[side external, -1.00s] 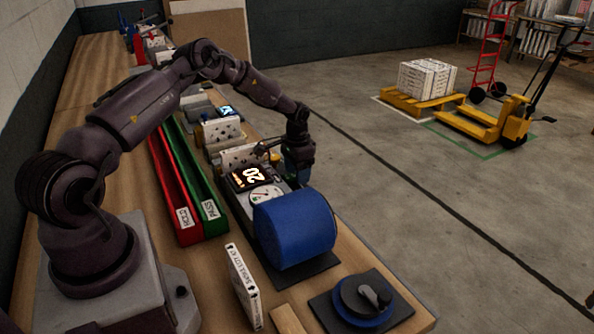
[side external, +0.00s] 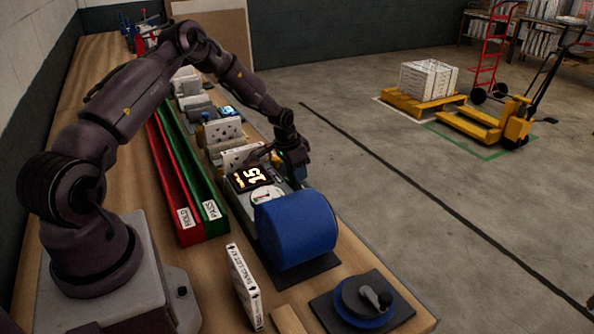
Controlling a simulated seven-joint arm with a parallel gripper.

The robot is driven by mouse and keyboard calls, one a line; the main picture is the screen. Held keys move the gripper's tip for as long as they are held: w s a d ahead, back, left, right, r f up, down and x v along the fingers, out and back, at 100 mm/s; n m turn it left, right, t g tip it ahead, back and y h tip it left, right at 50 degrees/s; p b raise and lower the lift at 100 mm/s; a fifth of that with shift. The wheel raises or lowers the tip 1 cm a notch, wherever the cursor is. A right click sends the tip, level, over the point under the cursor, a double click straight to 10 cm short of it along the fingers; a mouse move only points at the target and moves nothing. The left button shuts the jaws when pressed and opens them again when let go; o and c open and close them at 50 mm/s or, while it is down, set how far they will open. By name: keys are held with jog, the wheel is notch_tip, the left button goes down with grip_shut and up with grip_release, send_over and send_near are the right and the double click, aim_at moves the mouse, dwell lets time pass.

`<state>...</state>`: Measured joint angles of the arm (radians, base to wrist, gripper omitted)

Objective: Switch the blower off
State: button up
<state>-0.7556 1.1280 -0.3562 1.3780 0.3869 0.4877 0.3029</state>
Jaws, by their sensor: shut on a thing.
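The blower is a blue drum (side external: 295,230) on a dark base, joined to a grey housing on the bench. A black display (side external: 250,177) on the housing shows glowing orange digits, turned sideways, that look like 15. A round white gauge (side external: 263,196) sits beside it. My gripper (side external: 297,172) is low over the far right side of the housing, behind the drum. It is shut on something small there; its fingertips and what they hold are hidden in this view. I cannot make out the switch.
A red tray (side external: 172,178) marked HOLD and a green tray (side external: 205,195) marked PASS run along the left. A white box (side external: 243,285) and a blue disc (side external: 362,303) with a dark handle stand in front. Perforated plates (side external: 222,130) stand behind the display.

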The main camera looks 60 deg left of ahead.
aim_at(286, 179)
jog(key=o, duration=0.9)
jog(key=v, duration=1.3)
jog(key=shift+n+g+h, duration=0.3)
jog(key=shift+n+g, duration=0.4)
jog(key=s, duration=0.1)
jog(key=s+d, duration=0.1)
jog(key=s+d+f, duration=0.1)
jog(key=shift+s, duration=0.3)
jog(key=s+d+r+t, duration=0.1)
jog(key=s+d+r, duration=0.5)
jog(key=d+r, duration=0.1)
jog(key=s+d+r+m+t, duration=0.1)
jog(key=s+d+r, duration=0.6)
jog(key=d, duration=0.1)
jog(key=s+d+r+t, duration=0.2)
jog(key=s+d+r, duration=0.5)
jog(key=shift+d+r, duration=0.2)
jog(key=shift+d, duration=0.05)
